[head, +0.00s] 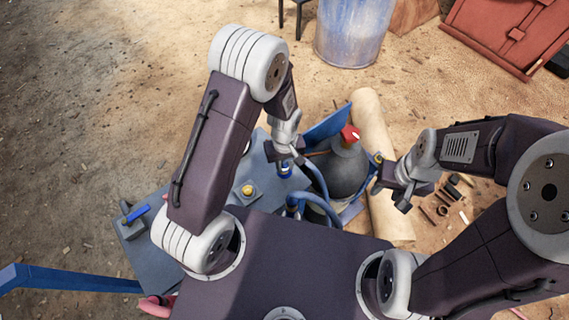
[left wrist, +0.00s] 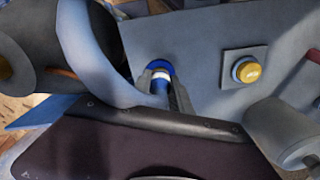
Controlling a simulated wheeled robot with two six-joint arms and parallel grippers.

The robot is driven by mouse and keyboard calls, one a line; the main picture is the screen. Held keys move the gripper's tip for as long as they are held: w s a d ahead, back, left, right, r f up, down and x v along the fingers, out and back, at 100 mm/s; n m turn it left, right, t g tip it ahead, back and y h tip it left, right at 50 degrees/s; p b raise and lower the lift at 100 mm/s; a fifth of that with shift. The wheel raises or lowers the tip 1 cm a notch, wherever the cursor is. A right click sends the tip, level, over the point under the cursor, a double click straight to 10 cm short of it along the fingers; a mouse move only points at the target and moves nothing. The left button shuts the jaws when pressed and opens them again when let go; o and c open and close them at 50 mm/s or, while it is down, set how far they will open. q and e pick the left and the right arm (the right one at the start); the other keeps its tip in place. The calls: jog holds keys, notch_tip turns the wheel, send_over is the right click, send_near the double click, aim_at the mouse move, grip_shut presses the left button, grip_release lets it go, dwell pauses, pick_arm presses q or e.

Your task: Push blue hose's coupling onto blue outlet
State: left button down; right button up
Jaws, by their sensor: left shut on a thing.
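My left gripper (head: 286,157) points down over the grey panel and is shut on a blue coupling (head: 285,171). In the left wrist view, the fingers of the left gripper (left wrist: 163,84) sit on either side of this blue coupling with a white band (left wrist: 160,74). The blue hose (head: 317,180) arches just right of the gripper and looms large in the left wrist view (left wrist: 92,55). I cannot make out the blue outlet apart from the coupling, so whether they touch is unclear. My right gripper (head: 391,193) is open and empty, right of the dark grey round tank.
The grey panel (head: 258,165) carries a yellow button (head: 248,190) and a blue lever (head: 138,212). The dark round tank (head: 342,172) with a red top stands close right of the left gripper. Small loose parts (head: 444,200) lie right of the right gripper. A blue barrel (head: 352,35) stands behind.

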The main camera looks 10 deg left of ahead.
pick_arm(q)
jog(key=shift+f, duration=0.15)
jog(key=c, duration=1.1)
grip_release()
notch_tip(320, 180, up, 9)
jog(key=shift+r+p, duration=0.1)
jog(key=shift+p, duration=1.1)
